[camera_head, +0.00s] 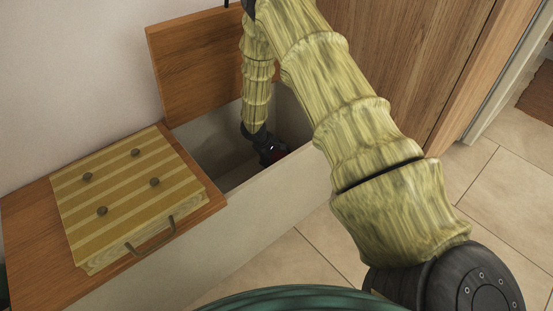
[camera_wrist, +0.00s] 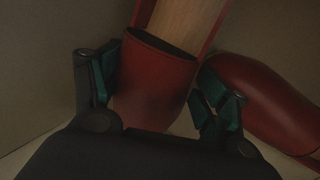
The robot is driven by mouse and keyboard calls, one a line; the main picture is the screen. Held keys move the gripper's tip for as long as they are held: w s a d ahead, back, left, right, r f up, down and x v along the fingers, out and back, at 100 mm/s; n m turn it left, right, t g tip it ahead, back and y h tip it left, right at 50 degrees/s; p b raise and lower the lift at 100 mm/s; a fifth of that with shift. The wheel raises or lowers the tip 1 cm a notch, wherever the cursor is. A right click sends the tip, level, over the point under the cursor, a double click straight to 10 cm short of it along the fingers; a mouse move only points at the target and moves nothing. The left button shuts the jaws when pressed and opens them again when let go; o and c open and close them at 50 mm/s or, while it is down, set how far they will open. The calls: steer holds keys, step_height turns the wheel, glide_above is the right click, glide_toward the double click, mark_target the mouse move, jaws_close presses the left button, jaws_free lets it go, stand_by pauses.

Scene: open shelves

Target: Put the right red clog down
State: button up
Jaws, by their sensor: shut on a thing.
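My gripper (camera_wrist: 153,101) is shut on a red clog (camera_wrist: 155,72) in the wrist view, with one finger on each side of it. The held clog has a tan insole. A second red clog (camera_wrist: 262,105) lies to the right, close beside the right finger. Which clog is the right one, and whether the held clog touches the floor of the compartment, I cannot tell.
The bench (camera_head: 262,218) has pale walls around the compartment. Its wooden lid (camera_head: 205,62) stands raised at the back. A striped wooden box with a handle (camera_head: 125,200) sits on the bench top to the left. A wooden door panel (camera_head: 400,50) stands behind my arm.

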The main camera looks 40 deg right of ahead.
steer(key=shift+f, duration=0.6)
steer(key=o, duration=1.4)
steer(key=shift+r, duration=0.55)
steer(key=p+v, duration=0.5)
steer(key=v, duration=0.7)
